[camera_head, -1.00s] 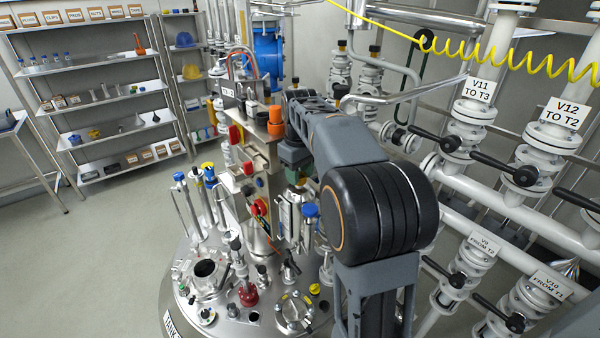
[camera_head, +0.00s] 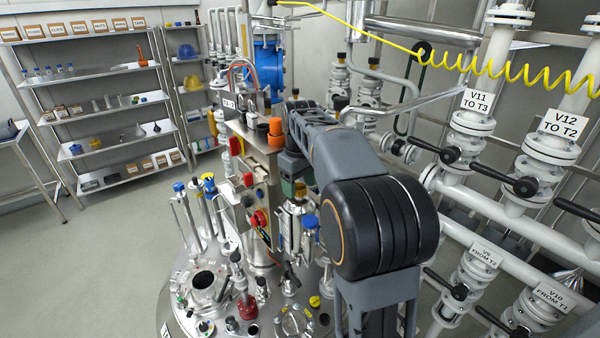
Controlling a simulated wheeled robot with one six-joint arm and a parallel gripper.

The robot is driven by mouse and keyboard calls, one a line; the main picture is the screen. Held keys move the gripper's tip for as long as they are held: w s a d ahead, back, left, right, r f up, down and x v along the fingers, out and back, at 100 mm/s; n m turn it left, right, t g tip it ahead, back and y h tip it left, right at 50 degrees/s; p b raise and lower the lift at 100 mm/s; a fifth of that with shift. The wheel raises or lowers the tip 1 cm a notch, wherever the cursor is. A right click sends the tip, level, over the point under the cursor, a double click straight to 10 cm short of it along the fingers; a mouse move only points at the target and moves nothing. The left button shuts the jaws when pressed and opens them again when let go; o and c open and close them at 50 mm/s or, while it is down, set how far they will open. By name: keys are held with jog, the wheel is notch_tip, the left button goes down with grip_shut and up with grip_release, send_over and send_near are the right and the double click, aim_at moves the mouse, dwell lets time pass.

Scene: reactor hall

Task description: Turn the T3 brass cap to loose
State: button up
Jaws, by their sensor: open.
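The steel tank lid (camera_head: 185,318) fills the lower middle of the head view, crowded with fittings. A small brass-yellow cap (camera_head: 299,190) shows at the top of a steel fitting, just left of my arm's elbow. I cannot tell whether it is the T3 brass cap; no T3 mark is legible on the lid. My arm reaches up from the bottom, bends at the large dark elbow and runs away to the wrist near the control post. The jaws are not visible; they are hidden behind the arm or among the fittings.
A control post (camera_head: 250,165) with red and orange knobs rises from the lid, close to my wrist. A yellow coiled hose (camera_head: 510,72) hangs across. Shelves (camera_head: 100,120) stand at the back left; floor there is clear.

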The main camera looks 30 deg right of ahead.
aim_at(299, 186)
notch_tip(299, 186, up, 14)
jog(key=shift+f, duration=0.2)
dwell(0.4)
dwell(0.4)
jog(key=s+a+f+m+t+b, duration=0.1)
jog(key=s+a+f, duration=0.3)
jog(key=s+f, duration=0.5)
jog(key=s+a+f+m+t+b, duration=0.2)
jog(key=s+a+f, duration=0.3)
jog(key=s+f, duration=0.4)
jog(key=shift+a+f+m+t+b, duration=0.3)
jog(key=shift+f+t+b, duration=0.5)
jog(key=shift+f, duration=2)
jog(key=shift+s, duration=0.1)
jog(key=shift+c, duration=0.2)
